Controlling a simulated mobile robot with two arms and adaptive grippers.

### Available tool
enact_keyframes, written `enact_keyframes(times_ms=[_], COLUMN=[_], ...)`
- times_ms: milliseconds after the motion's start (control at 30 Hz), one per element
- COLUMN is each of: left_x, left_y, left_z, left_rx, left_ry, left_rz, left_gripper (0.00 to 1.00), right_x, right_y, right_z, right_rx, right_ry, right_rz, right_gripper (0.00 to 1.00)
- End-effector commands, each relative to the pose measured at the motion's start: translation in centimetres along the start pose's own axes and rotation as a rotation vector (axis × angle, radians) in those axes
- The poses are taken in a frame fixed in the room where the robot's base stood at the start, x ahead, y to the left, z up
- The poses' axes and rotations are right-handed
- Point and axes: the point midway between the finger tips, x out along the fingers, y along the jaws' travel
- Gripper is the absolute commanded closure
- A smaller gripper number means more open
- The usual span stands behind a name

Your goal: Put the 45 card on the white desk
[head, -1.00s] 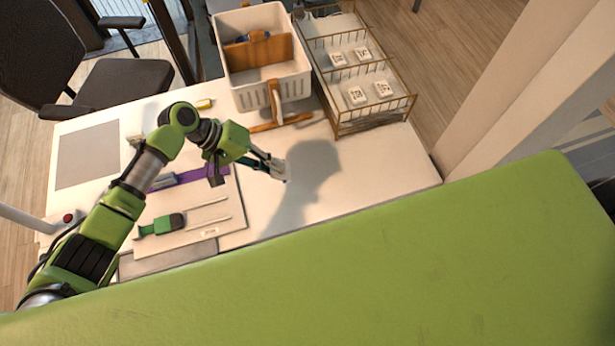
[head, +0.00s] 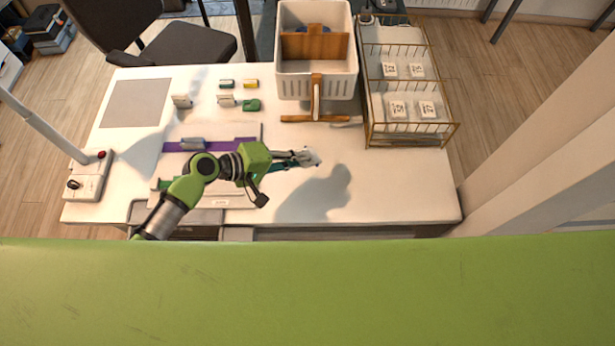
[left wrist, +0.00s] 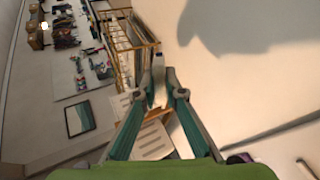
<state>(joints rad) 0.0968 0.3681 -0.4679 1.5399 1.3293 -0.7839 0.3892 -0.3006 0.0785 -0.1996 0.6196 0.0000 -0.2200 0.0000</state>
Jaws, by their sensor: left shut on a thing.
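My left gripper (head: 299,158) is shut on a small white card (head: 312,157) over the white desk (head: 405,185); I cannot read the card's number. In the left wrist view the card (left wrist: 159,84) shows as a pale edge between the two teal fingertips (left wrist: 163,90). A shadow of the arm falls on the desk to the right of the gripper. I cannot tell whether the card touches the desk. My right gripper is not in view.
A gold wire rack (head: 408,130) with several white number cards stands at the desk's back right. A white basket (head: 317,82) with a brown divider stands beside it. A purple strip (head: 185,146) and small clips lie to the left. The right front of the desk is clear.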

Motion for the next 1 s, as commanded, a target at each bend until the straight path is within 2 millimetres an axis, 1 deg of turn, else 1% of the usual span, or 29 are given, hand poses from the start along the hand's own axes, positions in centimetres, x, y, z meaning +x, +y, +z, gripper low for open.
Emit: enact_keyframes(times_ms=[33,400,500,667,967,1000], left_x=[0.6,3.2,3.8,4.2,4.2,4.2], left_y=[-1.0,-5.8,-6.8,-7.5,-7.5,-7.5], left_z=[0.0,0.0,0.0,0.0,0.1,0.1], left_rx=[0.000,0.000,0.001,0.001,0.001,0.001], left_ry=[-0.001,-0.001,-0.001,-0.002,-0.002,-0.002], left_rz=[0.000,-0.001,0.000,0.000,0.000,0.000], left_gripper=[1.00,1.00,1.00,1.00,1.00,0.80], right_x=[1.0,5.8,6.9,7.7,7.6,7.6], right_y=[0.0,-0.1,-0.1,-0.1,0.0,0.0], right_z=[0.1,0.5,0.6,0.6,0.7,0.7], right_rx=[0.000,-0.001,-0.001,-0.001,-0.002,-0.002], right_ry=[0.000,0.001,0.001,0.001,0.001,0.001], right_rz=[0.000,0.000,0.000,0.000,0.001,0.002], right_gripper=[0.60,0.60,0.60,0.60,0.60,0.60])
